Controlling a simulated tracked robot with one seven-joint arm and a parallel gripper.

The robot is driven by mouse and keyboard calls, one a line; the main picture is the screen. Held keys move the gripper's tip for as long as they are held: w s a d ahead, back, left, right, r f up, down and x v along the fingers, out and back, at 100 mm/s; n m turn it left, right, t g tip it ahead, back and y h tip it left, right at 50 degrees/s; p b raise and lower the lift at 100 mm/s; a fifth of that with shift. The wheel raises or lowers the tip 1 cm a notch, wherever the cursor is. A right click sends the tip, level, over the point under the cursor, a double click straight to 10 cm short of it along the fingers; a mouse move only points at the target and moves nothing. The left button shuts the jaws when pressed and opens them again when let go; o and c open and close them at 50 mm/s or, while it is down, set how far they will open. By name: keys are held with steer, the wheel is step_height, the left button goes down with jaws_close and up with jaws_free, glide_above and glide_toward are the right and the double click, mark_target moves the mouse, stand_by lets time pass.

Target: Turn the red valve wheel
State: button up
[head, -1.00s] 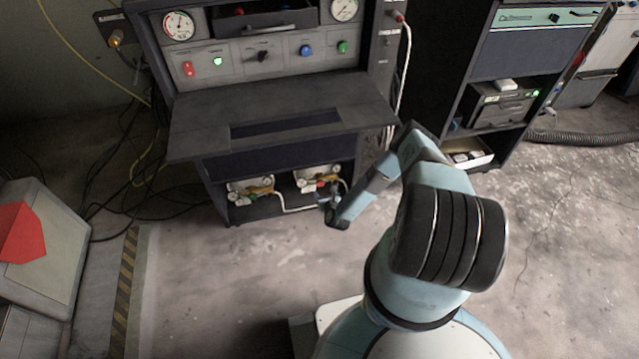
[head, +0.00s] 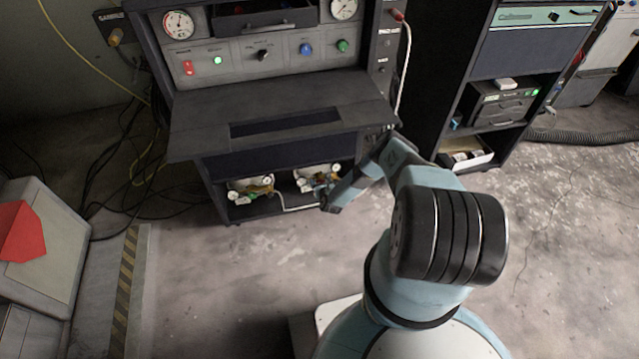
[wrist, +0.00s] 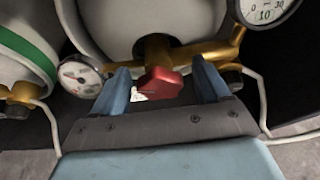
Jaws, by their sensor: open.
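The red valve wheel (wrist: 162,84) sits on a brass fitting in front of a pale grey tank, near the middle of the wrist view. My gripper (wrist: 165,80) is open, with one blue finger on each side of the wheel. A gap shows between each finger and the wheel, and I see no contact. In the head view my gripper (head: 328,203) is small and low at the console's lower shelf. The wheel cannot be made out in the head view, where my gripper and arm cover that spot.
Gauges (wrist: 265,8) flank the brass pipe, and thin white hoses run on both sides. A second tank with a green band (wrist: 25,45) stands at left. The console's worktop (head: 285,110) juts out above the shelf. The floor in front is clear.

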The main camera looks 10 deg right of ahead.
steer(key=c, duration=0.9)
steer(key=shift+a, duration=0.1)
steer(key=shift+c, duration=0.3)
